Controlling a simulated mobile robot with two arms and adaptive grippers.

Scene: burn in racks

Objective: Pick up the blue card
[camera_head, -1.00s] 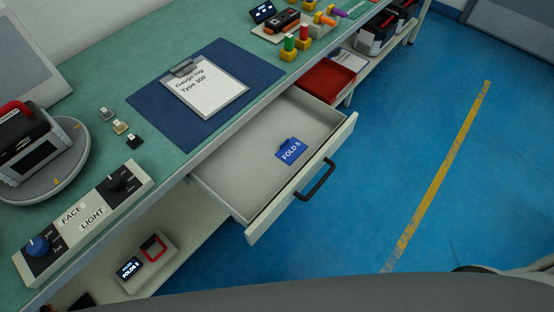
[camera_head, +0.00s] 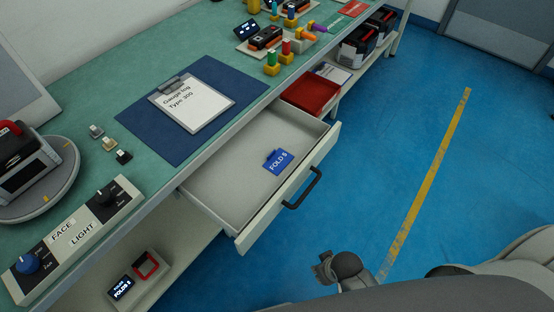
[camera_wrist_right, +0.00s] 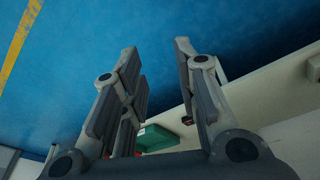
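The blue card (camera_head: 279,161), marked "FOLD 5", lies flat in the open drawer (camera_head: 222,190), near the drawer's front right part. My right gripper (camera_head: 324,268) is low in the head view, over the floor, outside the drawer and apart from the card. In the right wrist view its fingers (camera_wrist_right: 160,65) stand wide apart with nothing between them. The card cannot be made out in the wrist view. My left gripper is not in view.
The drawer front has a black handle (camera_head: 303,188). A red tray (camera_head: 311,94) sits right of the drawer. The blue floor (camera_head: 375,150) in front is clear.

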